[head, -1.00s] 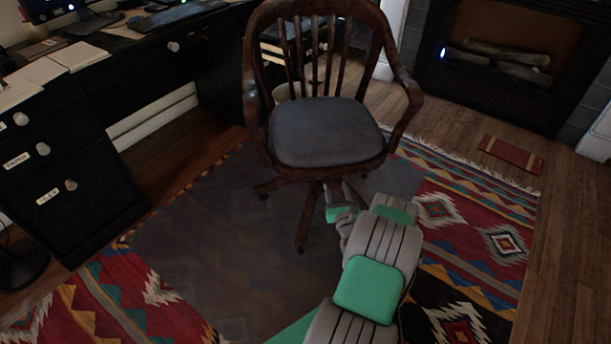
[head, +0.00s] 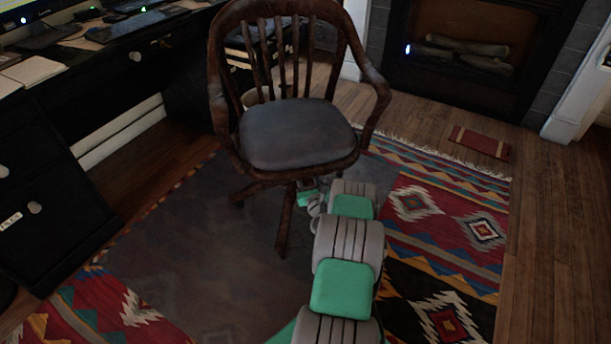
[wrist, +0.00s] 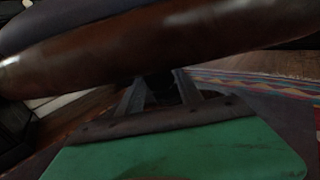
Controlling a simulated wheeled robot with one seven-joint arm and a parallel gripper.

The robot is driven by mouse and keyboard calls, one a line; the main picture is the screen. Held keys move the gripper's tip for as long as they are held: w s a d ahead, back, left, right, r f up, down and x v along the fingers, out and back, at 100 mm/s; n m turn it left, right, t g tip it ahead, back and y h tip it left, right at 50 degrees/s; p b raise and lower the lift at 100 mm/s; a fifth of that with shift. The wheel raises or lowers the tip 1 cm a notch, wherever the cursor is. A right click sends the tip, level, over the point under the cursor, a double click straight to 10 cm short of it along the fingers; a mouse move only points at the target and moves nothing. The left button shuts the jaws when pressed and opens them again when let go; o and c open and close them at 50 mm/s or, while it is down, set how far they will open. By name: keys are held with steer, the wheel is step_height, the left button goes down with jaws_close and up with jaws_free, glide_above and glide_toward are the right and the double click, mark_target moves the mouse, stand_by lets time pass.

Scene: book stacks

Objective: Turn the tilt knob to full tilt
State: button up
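The wooden swivel chair (head: 297,135) stands on the rug with its grey padded seat towards me. My gripper (head: 307,196) is low under the front right part of the seat, partly hidden by my own arm. In the wrist view, the brown seat edge crosses above my gripper (wrist: 160,90). Its two dark fingers stand apart under this edge, with a small dark shape (wrist: 157,86) between them. That shape may be the tilt knob, but it is too dark to be sure. I cannot tell whether the fingers touch it. The knob is not visible in the head view.
A black desk (head: 50,190) with drawers stands on the left. A fireplace (head: 465,55) is at the back right. The patterned rug (head: 440,225) covers the floor around the chair, and bare wooden floor (head: 555,220) lies to the right.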

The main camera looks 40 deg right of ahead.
jaws_close()
steer(key=shift+n+b, duration=0.35)
steer(key=shift+n, duration=0.05)
steer(key=shift+s+d+n+b, duration=0.1)
steer(key=shift+n+b, duration=0.8)
steer(key=shift+n, duration=0.85)
steer(key=shift+d+n+b, duration=0.1)
steer(key=shift+n+b, duration=0.8)
steer(key=shift+n, duration=0.85)
steer(key=shift+o, duration=1.9)
jaws_free()
steer(key=shift+o, duration=0.2)
